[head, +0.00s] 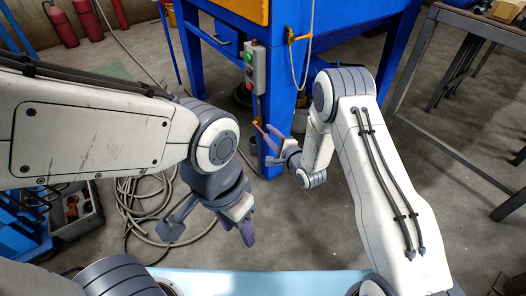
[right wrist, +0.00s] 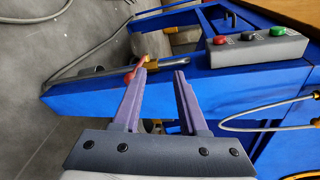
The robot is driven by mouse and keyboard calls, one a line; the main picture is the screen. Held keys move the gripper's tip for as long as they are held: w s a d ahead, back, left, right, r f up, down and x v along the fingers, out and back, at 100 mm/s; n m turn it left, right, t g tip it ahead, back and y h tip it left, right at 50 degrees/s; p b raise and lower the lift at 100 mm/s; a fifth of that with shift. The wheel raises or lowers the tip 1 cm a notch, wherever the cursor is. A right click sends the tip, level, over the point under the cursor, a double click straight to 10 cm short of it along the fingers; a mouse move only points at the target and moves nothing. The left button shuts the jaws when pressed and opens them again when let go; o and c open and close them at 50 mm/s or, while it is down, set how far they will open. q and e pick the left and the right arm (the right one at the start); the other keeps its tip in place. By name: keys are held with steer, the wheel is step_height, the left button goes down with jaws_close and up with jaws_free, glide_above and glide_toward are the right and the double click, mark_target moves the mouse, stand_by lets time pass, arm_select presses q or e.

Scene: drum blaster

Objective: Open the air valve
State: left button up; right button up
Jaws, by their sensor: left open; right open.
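The air valve has a red lever (head: 258,127) on the front blue leg of the machine, below the control box. In the right wrist view the red lever (right wrist: 131,75) is beside the tip of the left finger, near a brass fitting (right wrist: 152,61) on a grey pipe. I cannot tell whether finger and lever touch. My right gripper (head: 269,146) is open at the valve, and its two purple fingers show in the right wrist view (right wrist: 162,80); nothing is held between them. My left gripper (head: 209,230) is open and empty, pointing down over the floor, away from the valve.
The grey control box (head: 255,67) with buttons sits above the valve on the blue machine (head: 340,22). A hose (head: 307,45) hangs at its right. Coiled hose (head: 140,205) and a grey crate (head: 78,215) lie at the left. A metal table (head: 480,22) stands at the right.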

mark_target(263, 134)
step_height(263, 134, down, 7)
steer(key=d+m+t+y+b, duration=0.1)
steer(key=d+m+t+b, duration=0.1)
steer(key=m+b, duration=0.1)
steer(key=b+x, duration=0.4)
steer(key=x, duration=0.4)
steer(key=shift+w+f+b, duration=0.15)
steer(key=shift+b, duration=0.2)
steer(key=shift+w+a, duration=0.35)
steer(key=shift+w, duration=0.15)
arm_select(q)
step_height(263, 134, down, 10)
arm_select(e)
jaws_close()
